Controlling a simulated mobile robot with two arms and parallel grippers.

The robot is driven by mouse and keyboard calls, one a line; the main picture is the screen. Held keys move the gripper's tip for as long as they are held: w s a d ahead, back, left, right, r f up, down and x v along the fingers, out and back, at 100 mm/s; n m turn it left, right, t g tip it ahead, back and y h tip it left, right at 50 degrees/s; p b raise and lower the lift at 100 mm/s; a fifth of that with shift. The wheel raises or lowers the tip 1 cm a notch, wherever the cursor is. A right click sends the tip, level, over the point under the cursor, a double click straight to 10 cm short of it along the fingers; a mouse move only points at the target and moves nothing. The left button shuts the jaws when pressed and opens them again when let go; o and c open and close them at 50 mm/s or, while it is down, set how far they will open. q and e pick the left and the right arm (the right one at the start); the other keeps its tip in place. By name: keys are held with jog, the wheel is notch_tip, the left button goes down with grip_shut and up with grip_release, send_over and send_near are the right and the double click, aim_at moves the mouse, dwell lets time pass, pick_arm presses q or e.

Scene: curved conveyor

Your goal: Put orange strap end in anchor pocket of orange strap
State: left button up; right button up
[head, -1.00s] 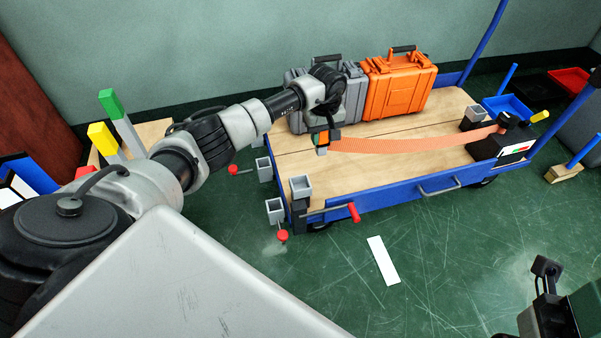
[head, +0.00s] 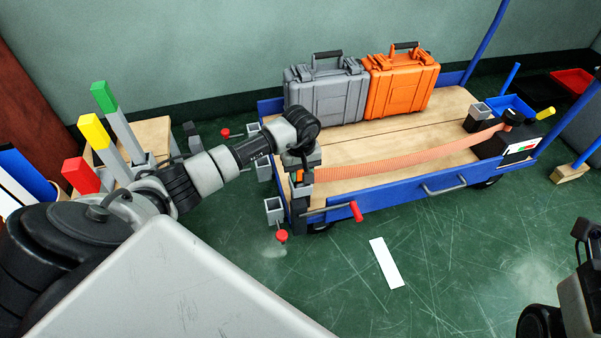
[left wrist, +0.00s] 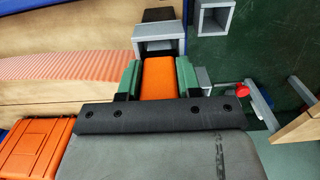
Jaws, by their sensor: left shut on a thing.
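My left gripper (head: 303,170) is shut on the orange strap end (left wrist: 158,78), between its green fingers in the left wrist view. The orange strap (head: 400,162) runs from there across the cart deck to a black ratchet box (head: 503,143). A grey square pocket (left wrist: 160,40) lies just past the strap end's tip in the wrist view; it shows right below the gripper in the head view (head: 302,190). I cannot tell whether the tip touches it. My right gripper (head: 583,232) is at the right edge, partly cut off; its jaws are unclear.
More grey pockets stand outside the cart's left end, one with a red knob (head: 281,236). A grey case (head: 325,92) and an orange case (head: 400,85) stand at the deck's back. A red-tipped handle (head: 355,211) sticks out in front.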

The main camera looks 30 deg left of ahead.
pick_arm(q)
jog(key=o, duration=1)
jog(key=shift+f, duration=0.15)
